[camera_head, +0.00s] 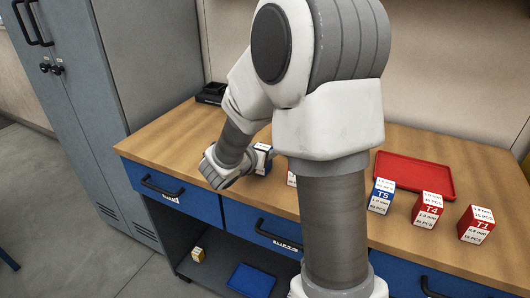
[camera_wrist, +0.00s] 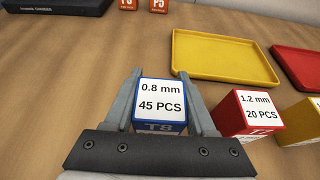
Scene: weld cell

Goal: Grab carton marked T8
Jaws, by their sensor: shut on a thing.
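The carton marked T8 (camera_wrist: 161,104) is blue with a white top label reading 0.8 mm, 45 PCS. It stands on the wooden workbench. My gripper (camera_wrist: 162,98) is shut on it, with one finger along each side. In the head view the carton (camera_head: 262,158) shows at my gripper (camera_head: 250,162), on the left part of the bench, partly hidden by my arm.
A red carton (camera_wrist: 246,112) stands close to the right of my gripper, beside a yellow carton (camera_wrist: 302,122). A yellow tray (camera_wrist: 222,59) lies behind, with a red tray (camera_head: 412,174) to its right. Cartons T5 (camera_head: 381,198), T4 (camera_head: 427,208) and T1 (camera_head: 476,224) stand along the bench.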

